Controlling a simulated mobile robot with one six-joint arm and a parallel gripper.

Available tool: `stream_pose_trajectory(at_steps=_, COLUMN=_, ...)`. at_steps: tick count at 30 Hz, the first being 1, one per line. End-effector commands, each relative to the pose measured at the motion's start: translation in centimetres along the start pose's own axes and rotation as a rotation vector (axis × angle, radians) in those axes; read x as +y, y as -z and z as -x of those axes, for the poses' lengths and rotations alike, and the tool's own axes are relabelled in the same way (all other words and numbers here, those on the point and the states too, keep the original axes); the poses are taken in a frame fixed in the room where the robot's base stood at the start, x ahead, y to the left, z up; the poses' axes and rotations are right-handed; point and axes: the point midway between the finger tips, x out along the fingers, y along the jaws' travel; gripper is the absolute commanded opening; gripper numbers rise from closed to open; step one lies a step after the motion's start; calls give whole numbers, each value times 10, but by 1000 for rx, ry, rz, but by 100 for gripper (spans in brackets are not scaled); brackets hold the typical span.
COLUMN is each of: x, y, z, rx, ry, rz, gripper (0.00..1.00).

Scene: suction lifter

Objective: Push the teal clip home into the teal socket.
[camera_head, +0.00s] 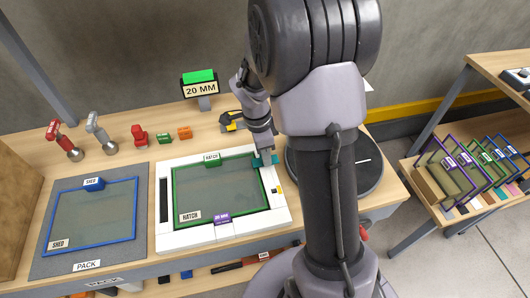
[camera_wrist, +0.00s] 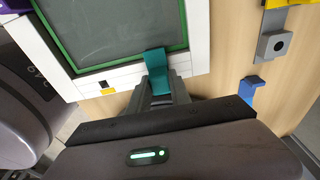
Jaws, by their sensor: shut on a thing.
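The teal clip (camera_wrist: 157,72) is between the fingertips of my gripper (camera_wrist: 158,98), at the edge of the white frame around the green-edged hatch panel. My gripper (camera_head: 266,156) is shut on it, at the frame's upper right corner in the head view. Teal (camera_head: 257,163) shows beside the fingers there. A separate teal socket is hard to make out; the fingers and clip cover that spot, so I cannot tell how deep the clip sits.
The white frame (camera_head: 164,240) holds the HATCH panel (camera_head: 222,190). A blue-edged SHED panel (camera_head: 92,215) lies on a grey mat at left. Red and grey clamps (camera_head: 66,142) stand behind. A dark round plate (camera_head: 365,170) is at right. A blue piece (camera_wrist: 250,88) shows in the wrist view.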

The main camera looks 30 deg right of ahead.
Motion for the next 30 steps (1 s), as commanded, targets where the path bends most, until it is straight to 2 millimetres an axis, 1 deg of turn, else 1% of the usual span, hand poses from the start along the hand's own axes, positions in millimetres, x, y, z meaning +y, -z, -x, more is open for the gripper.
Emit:
stream_pose_trajectory(at_steps=6, x=0, y=0, z=-4, rx=0, ry=0, rz=0, gripper=0)
stream_pose_trajectory(at_steps=7, x=0, y=0, z=-4, rx=0, ry=0, rz=0, gripper=28)
stream_pose_trajectory(at_steps=10, x=0, y=0, z=-4, rx=0, ry=0, rz=0, gripper=48)
stream_pose_trajectory(at_steps=11, x=0, y=0, z=-4, rx=0, ry=0, rz=0, gripper=50)
stream_pose_trajectory(at_steps=18, x=0, y=0, z=-3, rx=0, ry=0, rz=0, gripper=50)
stream_pose_trajectory(at_steps=20, x=0, y=0, z=-1, rx=0, ry=1, rz=0, gripper=50)
stream_pose_trajectory(at_steps=23, x=0, y=0, z=17, rx=0, ry=2, rz=-1, gripper=50)
stream_pose_trajectory(at_steps=26, x=-1, y=0, z=50, rx=0, ry=4, rz=0, gripper=50)
stream_pose_trajectory(at_steps=27, x=-1, y=0, z=65, rx=0, ry=5, rz=0, gripper=50)
stream_pose_trajectory(at_steps=30, x=-1, y=0, z=100, rx=-1, ry=4, rz=0, gripper=50)
